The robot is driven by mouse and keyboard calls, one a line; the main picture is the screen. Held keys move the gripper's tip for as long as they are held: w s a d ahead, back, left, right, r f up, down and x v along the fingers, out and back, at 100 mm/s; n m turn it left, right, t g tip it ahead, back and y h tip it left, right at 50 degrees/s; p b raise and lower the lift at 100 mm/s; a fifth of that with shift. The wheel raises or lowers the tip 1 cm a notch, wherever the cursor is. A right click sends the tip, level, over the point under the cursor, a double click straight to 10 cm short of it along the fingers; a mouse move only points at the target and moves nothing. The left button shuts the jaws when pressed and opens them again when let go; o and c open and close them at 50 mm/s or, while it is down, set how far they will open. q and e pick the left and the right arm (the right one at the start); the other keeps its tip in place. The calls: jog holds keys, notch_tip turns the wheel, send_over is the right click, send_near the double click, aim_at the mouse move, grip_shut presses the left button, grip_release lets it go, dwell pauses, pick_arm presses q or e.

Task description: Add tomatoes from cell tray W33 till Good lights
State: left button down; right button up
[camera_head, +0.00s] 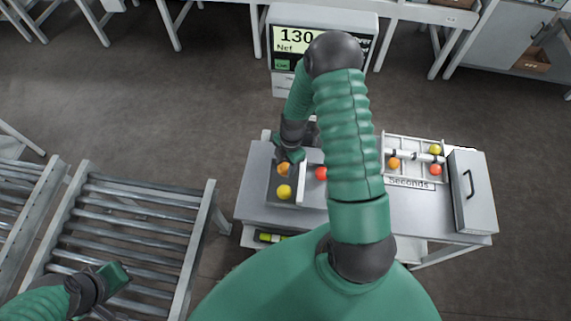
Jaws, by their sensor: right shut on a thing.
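My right gripper (288,158) is shut on an orange tomato (284,170), over a dark tray (272,196) on the bench. A yellow tomato (284,192) lies in that tray. A red tomato (321,173) lies just right of the tray's pale bar, partly hidden by my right arm. A white cell tray (413,138) on the right holds an orange (394,163), a yellow (434,149) and a red tomato (435,170). The display (297,42) reads 130 Net; its small green field is too small to read. My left gripper (115,275) is at lower left; its jaws are unclear.
A "Seconds" label (408,184) is in front of the cell tray. A roller conveyor (140,230) lies left of the bench. My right arm hides the bench's middle. No W33 mark is readable.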

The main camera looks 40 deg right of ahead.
jog(key=shift+d+f, duration=0.1)
jog(key=shift+f, duration=0.1)
jog(key=shift+f+b, duration=0.35)
jog(key=shift+b, duration=0.05)
jog(key=o, duration=1)
jog(key=c, duration=0.3)
jog(key=shift+r, duration=0.1)
notch_tip(320, 180, up, 7)
jog(key=p, duration=0.6)
